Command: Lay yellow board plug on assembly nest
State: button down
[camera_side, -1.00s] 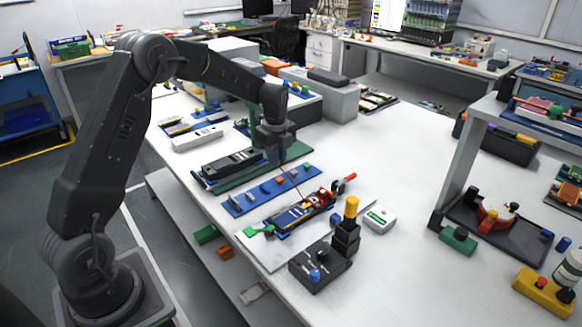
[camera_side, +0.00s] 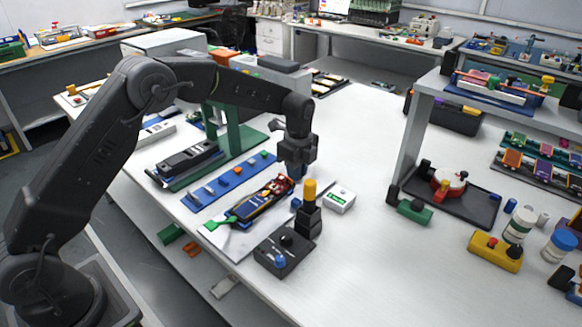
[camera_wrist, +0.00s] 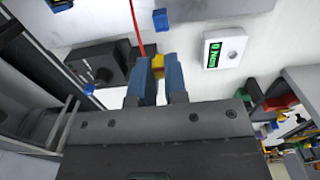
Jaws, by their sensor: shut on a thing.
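The assembly nest (camera_side: 258,203) is a long blue tray on a white plate, holding a dark pack with yellow edges and red parts at its far end. My gripper (camera_side: 296,172) is just beyond the nest's far right end, above the table. In the wrist view, my gripper (camera_wrist: 157,85) has its two blue fingers closed around a small yellow plug (camera_wrist: 158,62). A thin red wire (camera_wrist: 137,25) runs up the picture from near the plug. The plug is too hidden to make out in the side view.
A blue strip (camera_side: 228,182) with small parts and a green stand (camera_side: 229,118) lie left.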

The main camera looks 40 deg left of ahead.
send_over(296, 202)
jog(key=shift+w+f, duration=0.1)
jog(key=shift+f, duration=2.8)
jog(key=shift+f, duration=0.9)
jog(key=c, duration=1.1)
grip_release()
notch_tip(296, 202, up, 14)
jog(key=shift+d+f, duration=0.1)
jog(key=shift+f, duration=0.05)
